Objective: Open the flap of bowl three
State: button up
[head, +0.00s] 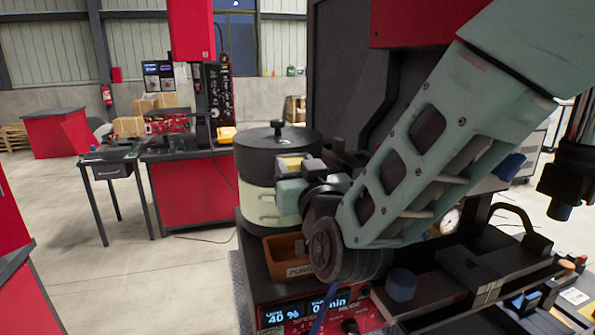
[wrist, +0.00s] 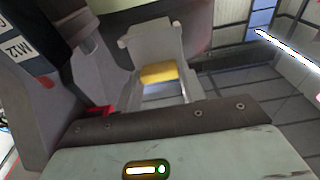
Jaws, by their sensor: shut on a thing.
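A round bowl feeder with a black knobbed lid (head: 277,138) and a pale cream body (head: 258,203) stands left of my arm in the head view. No bowl number is readable. A small yellowish piece (head: 291,161), seemingly part of the flap, shows at its upper right side, partly hidden by my gripper (head: 291,190). In the wrist view a yellow bar, seemingly the flap's handle (wrist: 159,73), lies between the grey fingers of my gripper (wrist: 160,72). The fingers are shut on it. The flap's exact angle cannot be told.
A brown wooden bin (head: 285,256) sits below the bowl, above a red control panel with a lit display (head: 305,307). A dark machine panel (head: 345,85) rises behind my arm. A blue-topped knob (head: 401,285) stands at front right. Open floor lies left.

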jog(key=o, duration=1)
notch_tip(320, 180, up, 10)
jog(key=shift+b, duration=1.1)
